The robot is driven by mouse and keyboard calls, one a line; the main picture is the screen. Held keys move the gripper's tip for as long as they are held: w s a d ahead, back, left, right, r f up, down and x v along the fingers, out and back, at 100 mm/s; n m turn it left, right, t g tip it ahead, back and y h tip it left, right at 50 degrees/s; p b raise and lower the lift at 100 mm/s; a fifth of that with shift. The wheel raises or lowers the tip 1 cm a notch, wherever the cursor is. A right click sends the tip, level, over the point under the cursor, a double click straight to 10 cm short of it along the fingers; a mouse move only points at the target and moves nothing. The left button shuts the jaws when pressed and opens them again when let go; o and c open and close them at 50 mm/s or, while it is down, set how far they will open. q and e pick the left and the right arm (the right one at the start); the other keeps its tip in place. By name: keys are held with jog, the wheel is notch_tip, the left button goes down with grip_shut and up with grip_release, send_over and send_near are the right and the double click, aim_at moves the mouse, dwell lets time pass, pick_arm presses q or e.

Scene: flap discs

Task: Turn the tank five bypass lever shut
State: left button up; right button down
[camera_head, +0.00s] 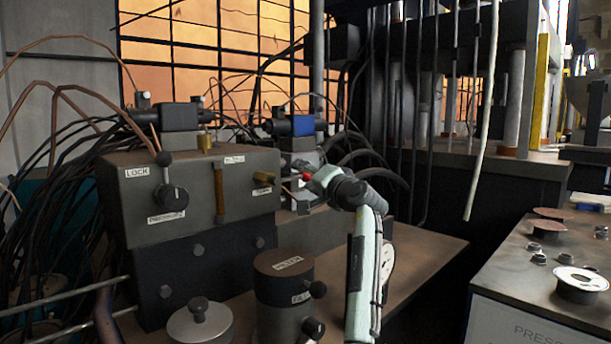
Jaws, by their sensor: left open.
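A grey valve block (140,225) stands at the left, with a "LOCK" label and a black knob (172,197) on its front. My left gripper (301,178) is open, just right of the block's right edge and apart from the brass handle in the picture. Its fingers are small and partly hidden. My right gripper is not in view.
A round canister (284,290) labelled "FILTER" and a silver lidded pot (200,325) stand in front of the block. Black hoses crowd behind and left. A brown bench top (425,245) is bare at right.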

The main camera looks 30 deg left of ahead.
pick_arm(q)
jog(key=shift+a, duration=0.1)
grip_shut()
dwell(0.3)
